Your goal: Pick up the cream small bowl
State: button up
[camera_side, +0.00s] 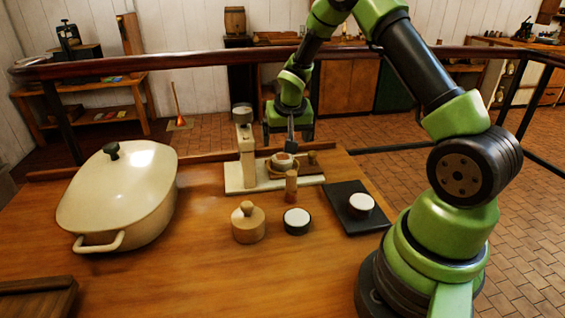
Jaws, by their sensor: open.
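A cream small bowl (361,203) with a pale inside sits on a dark square board (343,219) at the table's right, near my arm's base. Another small bowl (284,160), whitish with a reddish-brown middle, sits in a wooden dish on the pale base of a stand. I cannot tell for sure which of the two the task names. My gripper (290,145) points down just above the bowl on the stand, open, with nothing seen in it. Its finger gap is too small to make out, and I cannot tell whether it touches that bowl.
The pale stand (245,155) has an upright post left of my gripper. A wooden peg (291,186), a lidded wooden jar (248,224) and a dark cup with a white inside (297,222) stand in front. A large cream lidded pot (120,190) fills the left. The front middle is clear.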

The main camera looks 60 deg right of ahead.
aim_at(283, 157)
jog(key=x, duration=0.8)
jog(key=shift+w, duration=0.1)
jog(key=c, duration=1)
